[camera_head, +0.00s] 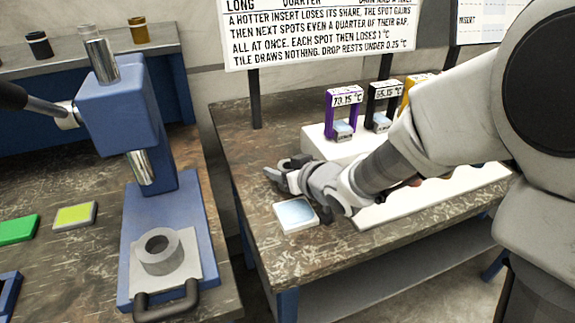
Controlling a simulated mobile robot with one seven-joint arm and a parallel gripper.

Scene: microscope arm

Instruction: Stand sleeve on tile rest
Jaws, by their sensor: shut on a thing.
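The tile rest appears to be the small white block with a pale blue top (297,215) on the right bench, near its left front edge. My gripper (281,172) is just behind and above this tile in the picture, its fingers pointing left. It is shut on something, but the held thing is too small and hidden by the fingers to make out. I cannot tell whether it is the sleeve. A grey hollow ring (159,250) stands upright on the plate of the blue press at left.
The blue press (123,125) with a black handle (167,300) stands on the left bench. A white stand (325,148) with purple (330,105) and black (371,110) framed displays is behind my arm. Green (18,229) and yellow (75,216) pads lie left.

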